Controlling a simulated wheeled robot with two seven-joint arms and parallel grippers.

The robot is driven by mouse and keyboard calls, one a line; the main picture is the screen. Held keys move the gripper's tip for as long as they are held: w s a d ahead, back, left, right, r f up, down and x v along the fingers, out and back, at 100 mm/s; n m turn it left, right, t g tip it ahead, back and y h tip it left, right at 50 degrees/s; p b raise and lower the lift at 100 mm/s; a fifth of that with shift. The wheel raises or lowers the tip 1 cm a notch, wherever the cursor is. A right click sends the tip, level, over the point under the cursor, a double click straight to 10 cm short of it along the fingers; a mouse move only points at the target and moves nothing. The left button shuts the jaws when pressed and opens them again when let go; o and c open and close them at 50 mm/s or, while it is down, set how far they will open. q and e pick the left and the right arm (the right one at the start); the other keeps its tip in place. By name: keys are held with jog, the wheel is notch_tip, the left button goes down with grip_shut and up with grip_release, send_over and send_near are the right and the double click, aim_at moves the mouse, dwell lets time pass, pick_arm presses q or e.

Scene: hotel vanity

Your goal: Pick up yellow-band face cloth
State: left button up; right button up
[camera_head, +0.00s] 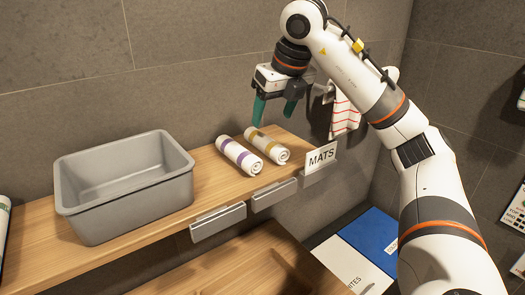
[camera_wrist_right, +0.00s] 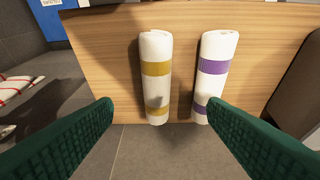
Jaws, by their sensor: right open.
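The yellow-band face cloth (camera_head: 268,146) is a white roll with mustard bands, lying on the wooden shelf beside a purple-band roll (camera_head: 240,157). In the right wrist view the yellow-band cloth (camera_wrist_right: 156,80) lies left of centre and the purple-band roll (camera_wrist_right: 212,75) right of centre, a gap between them. My right gripper (camera_head: 274,112) is open and empty, with green fingers, above and behind the yellow-band cloth in the head view. My left gripper is not in view.
A grey bin (camera_head: 127,182) stands on the shelf (camera_head: 205,185) to the left. A MATS sign (camera_head: 321,157) stands at the shelf's right end. A red-striped towel (camera_head: 344,112) hangs behind my right arm.

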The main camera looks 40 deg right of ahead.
aim_at(269, 137)
jog(key=shift+s+x, duration=0.2)
jog(key=shift+x, duration=0.75)
jog(key=shift+d+f, duration=0.1)
jog(key=shift+f, duration=0.15)
jog(key=x, duration=0.2)
jog(key=p+x, duration=0.2)
jog(key=x, duration=0.1)
jog(key=shift+d+f, duration=0.25)
jog(key=shift+f, duration=0.05)
jog(key=shift+w+f, duration=0.2)
jog(key=shift+f, duration=0.15)
jog(key=shift+c, duration=0.4)
jog(key=c, duration=1)
